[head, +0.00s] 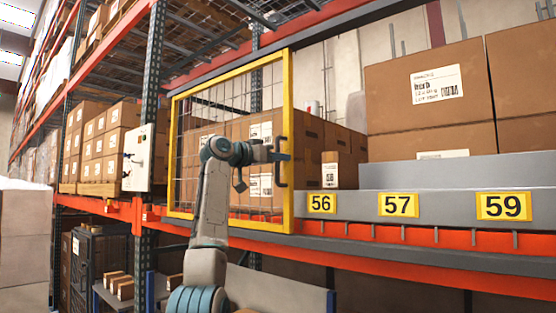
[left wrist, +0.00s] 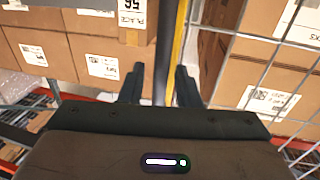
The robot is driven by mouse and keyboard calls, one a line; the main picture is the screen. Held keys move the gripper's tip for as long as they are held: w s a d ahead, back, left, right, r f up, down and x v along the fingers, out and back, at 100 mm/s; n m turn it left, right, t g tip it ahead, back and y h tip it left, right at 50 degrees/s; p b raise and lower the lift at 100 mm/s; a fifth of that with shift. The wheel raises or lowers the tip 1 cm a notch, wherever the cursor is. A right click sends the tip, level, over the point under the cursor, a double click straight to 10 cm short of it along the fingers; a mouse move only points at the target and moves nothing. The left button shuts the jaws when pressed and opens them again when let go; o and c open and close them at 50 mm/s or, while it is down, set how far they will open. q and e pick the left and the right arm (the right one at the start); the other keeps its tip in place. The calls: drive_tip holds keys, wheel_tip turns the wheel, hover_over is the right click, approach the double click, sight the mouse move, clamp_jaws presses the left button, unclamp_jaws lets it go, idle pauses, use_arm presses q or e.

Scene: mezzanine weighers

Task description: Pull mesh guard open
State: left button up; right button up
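The mesh guard is a yellow-framed wire panel (head: 288,90) in front of boxes on the shelf in the head view. A dark handle (head: 283,176) sits on its right upright. My left gripper (head: 278,156) is at this handle. In the left wrist view, my left gripper (left wrist: 159,88) has its fingers apart, with a dark grey vertical bar (left wrist: 167,45), apparently the handle, between them. A gap shows on the left finger's side; contact on the right cannot be told. The yellow frame (left wrist: 179,35) shows just behind. My right gripper is not in view.
Large cartons (head: 425,95) stand above the ledge. A white panel (head: 137,158) hangs on the post left of the guard.

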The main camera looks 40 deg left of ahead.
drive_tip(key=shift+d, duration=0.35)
